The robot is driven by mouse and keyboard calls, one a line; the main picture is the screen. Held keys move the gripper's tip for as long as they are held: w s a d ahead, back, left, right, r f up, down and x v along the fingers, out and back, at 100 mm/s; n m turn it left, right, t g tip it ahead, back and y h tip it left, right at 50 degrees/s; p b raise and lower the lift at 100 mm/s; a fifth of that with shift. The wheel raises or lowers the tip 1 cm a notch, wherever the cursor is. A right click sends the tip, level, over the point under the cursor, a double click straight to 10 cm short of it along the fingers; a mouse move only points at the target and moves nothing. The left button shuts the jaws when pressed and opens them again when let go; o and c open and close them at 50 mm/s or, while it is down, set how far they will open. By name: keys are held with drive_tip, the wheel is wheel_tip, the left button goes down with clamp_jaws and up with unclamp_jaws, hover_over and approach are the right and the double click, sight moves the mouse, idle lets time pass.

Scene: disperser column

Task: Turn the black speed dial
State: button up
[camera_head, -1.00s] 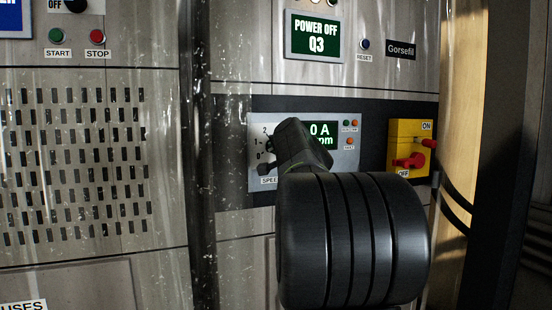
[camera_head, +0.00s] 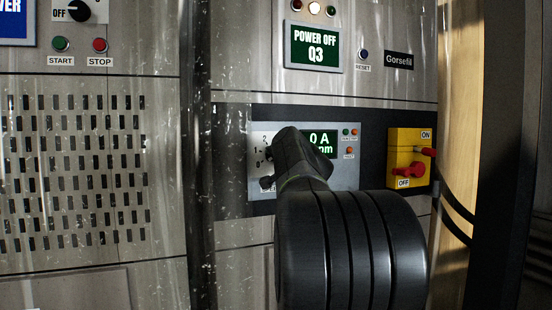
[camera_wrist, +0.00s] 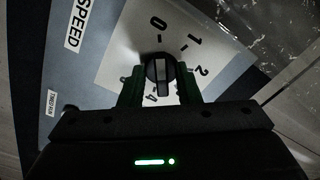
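The black speed dial (camera_wrist: 158,72) shows in the wrist view on a white scale plate (camera_wrist: 125,65), with the marks 0, 1, 2 and 4 visible. Its raised bar stands upright in that view; I cannot tell which mark it points to. My gripper (camera_wrist: 160,84) is at the dial, one dark green finger on each side. The fingers look apart, with some plate visible between them and the bar; no firm contact shows. In the head view my gripper (camera_head: 292,155) covers the dial, in front of the grey speed panel (camera_head: 345,178).
Right of the dial are a green display (camera_head: 322,143) and small buttons. A yellow box with a red switch (camera_head: 408,171) is further right. Above hangs a "POWER OFF Q3" screen (camera_head: 314,47). A dark vertical post (camera_head: 198,150) stands left.

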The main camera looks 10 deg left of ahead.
drive_tip(key=shift+s+r, duration=0.1)
drive_tip(key=b+v, duration=0.2)
drive_tip(key=v, duration=1.1)
drive_tip(key=shift+s+d, duration=0.25)
drive_tip(key=p+x, duration=0.2)
drive_tip(key=x, duration=1.2)
drive_tip(key=shift+s+d, duration=0.1)
drive_tip(key=shift+s, duration=0.05)
drive_tip(key=b+v, duration=0.2)
drive_tip(key=v, duration=1.2)
drive_tip(key=w+a+m+p, duration=0.2)
drive_tip(key=w+p, duration=0.1)
drive_tip(key=w, duration=0.1)
drive_tip(key=w+a+m+p, duration=0.5)
drive_tip(key=w+a+p, duration=0.1)
drive_tip(key=w, duration=0.1)
drive_tip(key=shift+w+r+m+p, duration=0.2)
drive_tip(key=shift+w+m+p, duration=0.15)
drive_tip(key=shift+m, duration=0.05)
